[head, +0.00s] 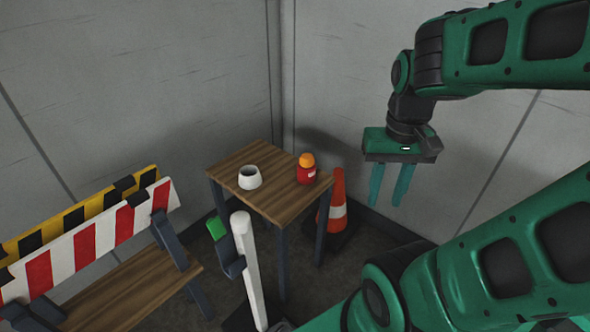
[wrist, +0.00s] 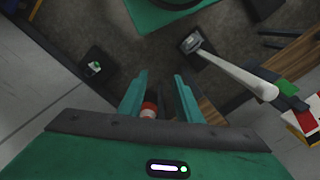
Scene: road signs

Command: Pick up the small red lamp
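The small red lamp (head: 307,170) has a red body with a pale label and an orange dome. It stands upright near the right edge of a small wooden table (head: 285,207) in the head view. My gripper (head: 387,203) hangs to the right of the table with its fingers pointing down, apart and empty. The fingers also show open in the wrist view (wrist: 160,76). I cannot make out the lamp for certain in the wrist view.
A white bowl (head: 250,177) stands left of the lamp. An orange and white cone (head: 338,200) stands right of the table. A white post (head: 247,265) rises in front. A bench (head: 140,290) and striped barriers (head: 90,242) are at left. Grey walls close the corner behind.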

